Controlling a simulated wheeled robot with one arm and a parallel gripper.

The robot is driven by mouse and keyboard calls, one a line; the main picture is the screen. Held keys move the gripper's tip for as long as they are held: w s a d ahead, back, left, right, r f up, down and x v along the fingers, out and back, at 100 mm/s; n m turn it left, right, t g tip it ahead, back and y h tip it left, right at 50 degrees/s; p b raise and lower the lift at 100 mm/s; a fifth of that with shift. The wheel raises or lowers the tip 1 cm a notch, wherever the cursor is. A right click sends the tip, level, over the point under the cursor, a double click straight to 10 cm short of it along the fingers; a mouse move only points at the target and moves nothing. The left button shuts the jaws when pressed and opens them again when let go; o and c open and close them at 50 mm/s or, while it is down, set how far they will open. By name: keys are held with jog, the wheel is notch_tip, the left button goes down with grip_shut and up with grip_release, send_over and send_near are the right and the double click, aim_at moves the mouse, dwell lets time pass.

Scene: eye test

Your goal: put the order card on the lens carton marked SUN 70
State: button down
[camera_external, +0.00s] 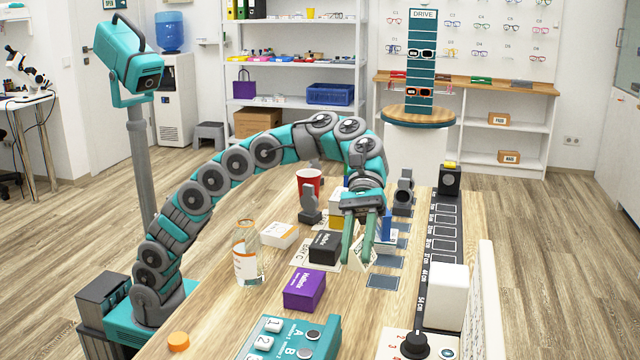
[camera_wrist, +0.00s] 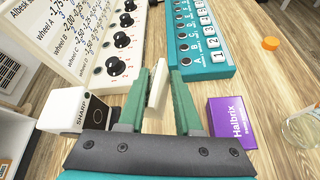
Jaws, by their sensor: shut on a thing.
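My gripper (camera_external: 357,256) is above the wooden table, its two green fingers pointing down. In the wrist view my gripper (camera_wrist: 158,78) is shut on a thin white card (camera_wrist: 156,90), seen nearly edge-on; it also shows as a pale tilted piece between the fingers in the external view (camera_external: 360,257). I take it for the order card; no writing on it is legible. Lens cartons stand around it: a black one (camera_external: 324,247) just left, a purple one (camera_external: 304,290) nearer the front, a white one (camera_external: 280,235) further left and a blue one (camera_external: 387,226) behind the fingers. I cannot read SUN 70 on any.
A clear bottle (camera_external: 246,255) and an orange cap (camera_external: 178,341) stand at left. A teal switch box (camera_external: 290,340) is at the front, beside a white panel with black knobs (camera_wrist: 105,50). A white block (camera_external: 446,297) stands right. A red cup (camera_external: 309,184) is behind.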

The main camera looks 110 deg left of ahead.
jog(key=shift+r, duration=1.95)
jog(key=s+a+r+n+t+y+b, duration=0.1)
jog(key=s+a+r+n+t+y, duration=0.2)
jog(key=s, duration=0.4)
jog(key=s+a+r+n+t+y+b, duration=0.1)
jog(key=s+a+r+n+t, duration=0.2)
jog(key=s, duration=0.4)
jog(key=s+a+r+n+t+y+b, duration=0.1)
jog(key=s+a+n+t+y, duration=0.1)
jog(key=s+a+n+t, duration=0.3)
jog(key=s+a+f+n+y+b, duration=0.1)
jog(key=s+a+f+n+y, duration=0.15)
jog(key=s, duration=0.45)
jog(key=s+a+f+n+y+b, duration=0.1)
jog(key=s+a+f+n+y, duration=0.1)
jog(key=s+a+n+y, duration=0.3)
jog(key=s+a+f+n+y+b, duration=0.1)
jog(key=s+a+f+n+y, duration=0.15)
jog(key=s, duration=0.55)
jog(key=b, duration=0.2)
send_over(279, 232)
jog(key=shift+m, duration=0.3)
jog(key=f, duration=0.8)
jog(key=shift+s, duration=0.25)
jog(key=shift+w+f+b, duration=0.2)
jog(key=shift+f+b, duration=0.35)
jog(key=shift+f, duration=1.35)
